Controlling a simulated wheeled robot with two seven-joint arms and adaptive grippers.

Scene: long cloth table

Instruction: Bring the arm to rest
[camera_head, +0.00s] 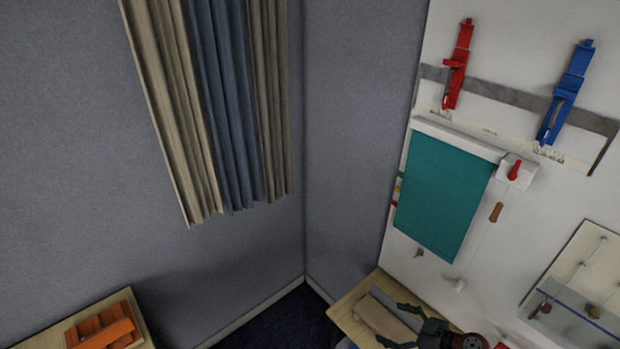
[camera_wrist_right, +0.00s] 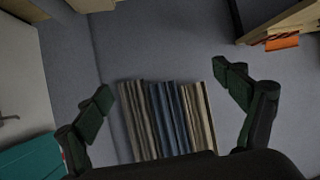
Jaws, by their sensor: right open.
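My right gripper (camera_head: 394,324) shows at the bottom of the head view, dark green and black. It is over or beside a light wooden surface (camera_head: 345,305) by the white wall panel; the exact gap cannot be told. In the right wrist view the gripper (camera_wrist_right: 163,84) has its two fingers wide apart, with nothing between them. Beyond the fingers are the striped curtains (camera_wrist_right: 170,115) and the grey wall. My left gripper is in neither view.
A white panel (camera_head: 390,250) on the right carries a red clamp-like tool (camera_head: 458,65), a blue one (camera_head: 566,92) and a teal sheet (camera_head: 443,195). Curtains (camera_head: 225,105) hang on the grey wall. An orange slatted object (camera_head: 103,328) lies on a wooden surface at lower left.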

